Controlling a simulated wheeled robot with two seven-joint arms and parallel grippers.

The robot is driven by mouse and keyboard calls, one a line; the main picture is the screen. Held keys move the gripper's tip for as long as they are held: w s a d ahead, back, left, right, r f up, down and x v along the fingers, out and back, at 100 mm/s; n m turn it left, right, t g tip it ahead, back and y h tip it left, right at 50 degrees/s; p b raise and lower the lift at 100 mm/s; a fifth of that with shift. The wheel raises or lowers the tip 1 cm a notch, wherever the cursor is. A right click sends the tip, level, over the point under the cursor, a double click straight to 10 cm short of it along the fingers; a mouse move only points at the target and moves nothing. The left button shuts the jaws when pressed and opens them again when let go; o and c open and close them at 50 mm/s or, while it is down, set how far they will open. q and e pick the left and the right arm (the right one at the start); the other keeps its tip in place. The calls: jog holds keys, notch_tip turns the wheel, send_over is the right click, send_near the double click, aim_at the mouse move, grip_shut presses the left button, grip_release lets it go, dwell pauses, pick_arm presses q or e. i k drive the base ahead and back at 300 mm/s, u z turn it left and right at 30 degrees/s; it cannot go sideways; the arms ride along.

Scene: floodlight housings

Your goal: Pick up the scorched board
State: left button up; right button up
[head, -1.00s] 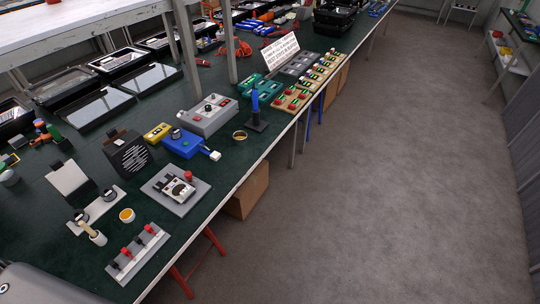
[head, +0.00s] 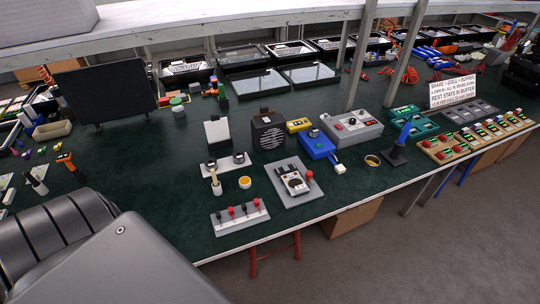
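I cannot make out a board with clear scorch marks at this size. Several small boards with green and red parts sit in a row on tan bases (head: 441,149) at the right end of the green bench top (head: 180,150). Grey holders (head: 470,110) lie just behind them, and green units (head: 411,118) stand to their left. A white printed sign (head: 453,91) stands behind the holders; its lines include "REST STAYS IN BUFFER". Neither of my grippers shows in the head view.
Black-framed housings (head: 255,82) line the back under a raised white shelf (head: 250,18). A dark panel (head: 104,91) stands at left. Grey test devices (head: 295,182), a blue box (head: 317,145) and a red-knobbed strip (head: 240,215) fill the middle. Open floor (head: 370,260) lies at lower right.

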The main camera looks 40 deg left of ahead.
aim_at(295, 184)
jog(key=z, duration=0.1)
jog(key=k, duration=1.2)
jog(key=z, duration=1.2)
jog(key=i, duration=2.4)
jog(key=u, duration=0.9)
jog(key=i, duration=1.05)
jog(key=u, duration=1.65)
jog(key=i, duration=0.7)
jog(key=u, duration=0.65)
